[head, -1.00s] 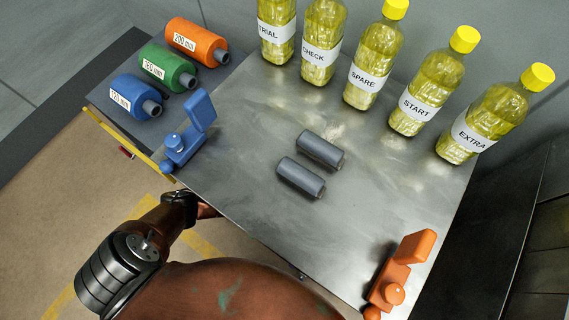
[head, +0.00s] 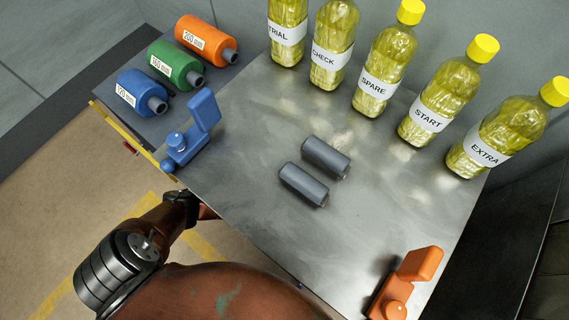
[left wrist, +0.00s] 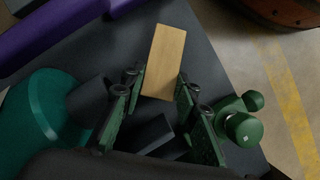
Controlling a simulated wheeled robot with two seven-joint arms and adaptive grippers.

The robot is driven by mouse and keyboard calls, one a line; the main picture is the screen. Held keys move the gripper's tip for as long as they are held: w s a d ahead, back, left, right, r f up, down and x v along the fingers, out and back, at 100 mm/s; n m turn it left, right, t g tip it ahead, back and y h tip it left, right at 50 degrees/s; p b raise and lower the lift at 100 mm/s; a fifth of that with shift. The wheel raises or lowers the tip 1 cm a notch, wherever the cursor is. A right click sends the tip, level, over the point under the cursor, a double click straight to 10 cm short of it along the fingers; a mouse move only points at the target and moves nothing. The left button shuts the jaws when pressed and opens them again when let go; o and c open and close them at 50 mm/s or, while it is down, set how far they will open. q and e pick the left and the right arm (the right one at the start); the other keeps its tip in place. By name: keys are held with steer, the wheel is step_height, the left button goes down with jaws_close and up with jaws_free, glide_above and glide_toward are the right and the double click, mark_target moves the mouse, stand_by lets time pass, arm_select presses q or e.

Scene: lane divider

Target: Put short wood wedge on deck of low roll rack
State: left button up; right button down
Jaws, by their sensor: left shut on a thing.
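My left gripper (left wrist: 158,88) shows in the left wrist view, its green fingers shut on a pale wood block, the short wood wedge (left wrist: 164,58). The wedge points away from the gripper, over a dark flat surface (left wrist: 215,70); I cannot tell whether it touches that surface. Large purple (left wrist: 55,38) and teal (left wrist: 50,110) rounded things lie on the dark surface, which looks like the low roll rack's deck. In the head view my left arm comes in below the table's left edge and its gripper is hidden. My right gripper is in neither view.
The metal table (head: 250,130) holds two grey rollers (head: 315,170), several yellow bottles (head: 376,72), a blue (head: 190,130) and an orange (head: 405,285) fixture. Labelled rolls (head: 173,65) lie at the far left. A green knobbed fixture (left wrist: 240,122) stands beside my right-hand finger.

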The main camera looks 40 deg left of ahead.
arm_select(q)
steer(key=shift+f, duration=0.55)
steer(key=o, duration=1.1)
steer(key=shift+r, duration=0.15)
step_height(320, 180, up, 10)
steer(key=shift+f, duration=0.1)
steer(key=shift+s, duration=0.1)
